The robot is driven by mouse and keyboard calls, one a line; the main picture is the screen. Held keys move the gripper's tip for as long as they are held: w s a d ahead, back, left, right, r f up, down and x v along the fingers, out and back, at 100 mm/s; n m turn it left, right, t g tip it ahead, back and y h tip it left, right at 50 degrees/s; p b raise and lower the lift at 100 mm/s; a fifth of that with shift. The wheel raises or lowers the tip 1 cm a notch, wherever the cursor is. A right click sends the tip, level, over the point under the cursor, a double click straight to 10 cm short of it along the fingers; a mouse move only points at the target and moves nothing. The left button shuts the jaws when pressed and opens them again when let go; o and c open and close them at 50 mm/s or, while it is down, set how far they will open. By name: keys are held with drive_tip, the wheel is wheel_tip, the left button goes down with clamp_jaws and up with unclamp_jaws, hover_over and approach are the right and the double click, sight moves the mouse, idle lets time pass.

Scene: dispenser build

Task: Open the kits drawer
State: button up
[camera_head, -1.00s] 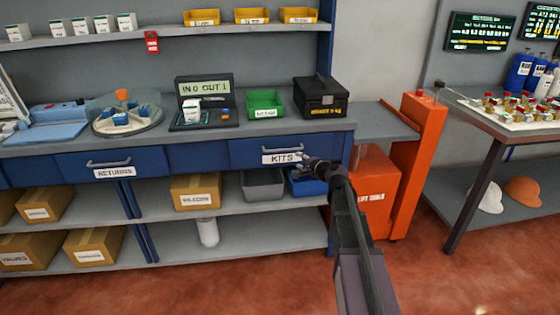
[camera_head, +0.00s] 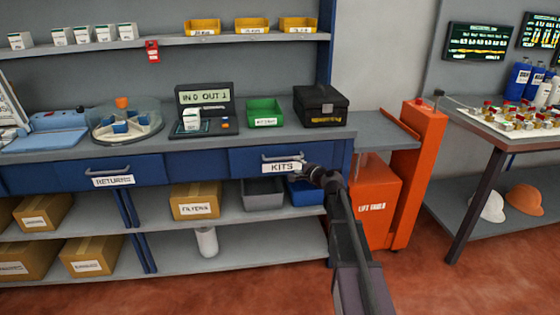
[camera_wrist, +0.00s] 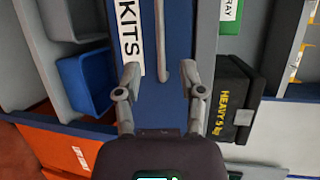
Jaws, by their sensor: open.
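The kits drawer (camera_head: 240,158) is a blue front under the bench top with a white KITS label and a silver bar handle (camera_head: 281,156). It looks shut in the head view. In the wrist view the drawer front (camera_wrist: 178,50) runs up the picture, with the KITS label (camera_wrist: 130,30) and the handle (camera_wrist: 162,45) beside it. My gripper (camera_wrist: 161,74) is open and empty. Its two fingers stand apart on either side of the handle's line, with the handle's near end close to the gap. In the head view my gripper (camera_head: 309,170) is at the label's right end.
A blue bin (camera_head: 306,192) and a grey bin (camera_head: 263,196) sit on the shelf below. A black case (camera_head: 320,105) and a green bin (camera_head: 265,112) stand on the bench above. An orange lift table (camera_head: 378,205) stands close on the right. The floor in front is clear.

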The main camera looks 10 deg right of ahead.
sight(283, 158)
drive_tip(key=b+x, duration=0.2)
drive_tip(key=x, duration=0.9)
drive_tip(key=shift+w, duration=0.1)
